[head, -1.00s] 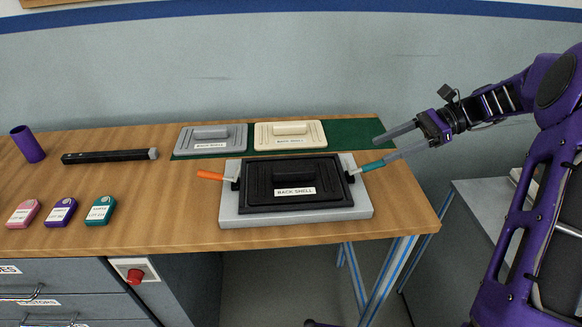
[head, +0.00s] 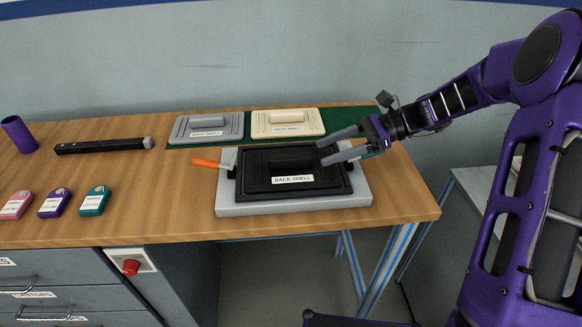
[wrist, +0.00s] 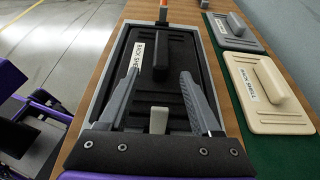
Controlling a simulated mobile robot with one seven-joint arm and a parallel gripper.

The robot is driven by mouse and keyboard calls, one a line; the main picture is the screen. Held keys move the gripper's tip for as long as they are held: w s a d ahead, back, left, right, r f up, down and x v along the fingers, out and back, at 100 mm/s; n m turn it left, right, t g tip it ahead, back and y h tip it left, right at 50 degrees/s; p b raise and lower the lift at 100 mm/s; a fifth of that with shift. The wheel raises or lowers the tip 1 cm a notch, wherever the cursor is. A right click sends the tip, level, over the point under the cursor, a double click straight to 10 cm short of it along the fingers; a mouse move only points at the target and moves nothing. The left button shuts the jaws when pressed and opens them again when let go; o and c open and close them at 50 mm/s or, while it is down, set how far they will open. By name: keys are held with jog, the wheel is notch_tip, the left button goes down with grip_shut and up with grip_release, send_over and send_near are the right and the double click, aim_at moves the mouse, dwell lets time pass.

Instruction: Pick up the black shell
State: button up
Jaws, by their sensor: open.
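The black shell (head: 260,182) lies in a grey fixture (head: 230,209) on the wooden bench, with a raised handle (head: 292,157) and a white "BACK SHELL" label. It also shows in the wrist view (wrist: 178,80), its handle (wrist: 160,58) ahead of the fingers. My gripper (head: 322,152) is open and empty, above the right part of the shell, with its fingertips just right of the handle. An orange-handled clamp (head: 206,163) is at the fixture's left side.
A grey shell (head: 185,130) and a cream shell (head: 312,122) lie on a green mat (head: 352,122) behind the fixture. A black bar (head: 100,146), a purple cup (head: 19,134) and pink, purple and teal tags (head: 95,201) are at the left. Bare bench lies between them and the fixture.

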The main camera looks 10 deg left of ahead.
aim_at(291, 163)
jog(key=x, duration=0.4)
jog(key=shift+a, duration=0.15)
grip_shut()
